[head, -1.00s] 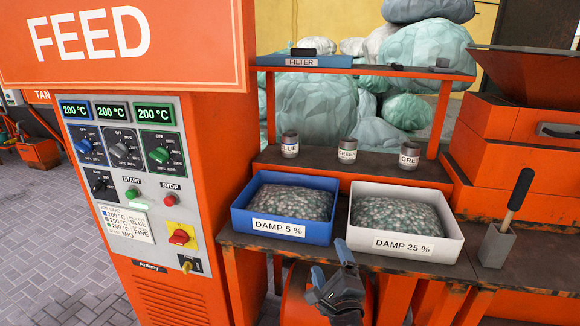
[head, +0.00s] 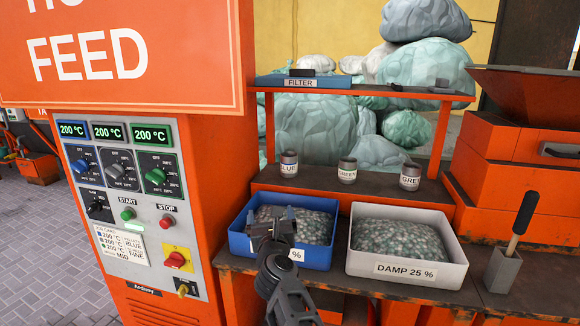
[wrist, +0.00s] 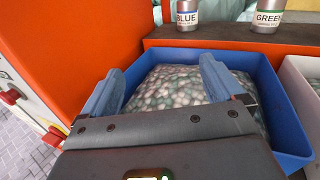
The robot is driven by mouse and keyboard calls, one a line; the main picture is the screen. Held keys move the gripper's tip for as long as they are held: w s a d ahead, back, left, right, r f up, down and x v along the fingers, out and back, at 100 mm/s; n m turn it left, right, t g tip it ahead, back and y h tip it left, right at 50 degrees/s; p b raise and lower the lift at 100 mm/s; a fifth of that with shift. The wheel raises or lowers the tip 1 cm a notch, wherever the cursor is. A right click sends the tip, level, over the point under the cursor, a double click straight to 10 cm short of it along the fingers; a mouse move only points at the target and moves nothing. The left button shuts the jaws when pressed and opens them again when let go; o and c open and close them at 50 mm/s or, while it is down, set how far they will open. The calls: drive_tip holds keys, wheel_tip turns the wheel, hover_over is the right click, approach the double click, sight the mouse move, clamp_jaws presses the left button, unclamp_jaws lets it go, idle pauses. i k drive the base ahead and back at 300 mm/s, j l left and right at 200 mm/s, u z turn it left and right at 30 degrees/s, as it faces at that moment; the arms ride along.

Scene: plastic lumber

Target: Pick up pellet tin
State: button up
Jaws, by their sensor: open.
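Three small grey tins stand in a row on the raised shelf behind the bins: one labelled BLUE (head: 288,164), one labelled GREEN (head: 347,170) and one whose label begins GRE (head: 410,176). The task does not say which is the pellet tin. My gripper (head: 277,216) is over the blue DAMP 5 % bin (head: 240,243), in front of the BLUE tin and apart from it. In the wrist view my gripper (wrist: 170,85) has its two blue fingers spread with nothing between them. The BLUE tin (wrist: 188,14) and GREEN tin (wrist: 268,16) show beyond it.
The white DAMP 25 % bin (head: 370,263) stands right of the blue one; both hold pellets. A grey holder with a black-handled tool (head: 502,270) is at the right. An orange control cabinet (head: 215,150) rises close on the left. An upper shelf (head: 372,90) spans above the tins.

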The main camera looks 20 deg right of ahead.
sight(289, 161)
drive_tip(key=i+l, duration=0.75)
drive_tip(key=l, duration=0.1)
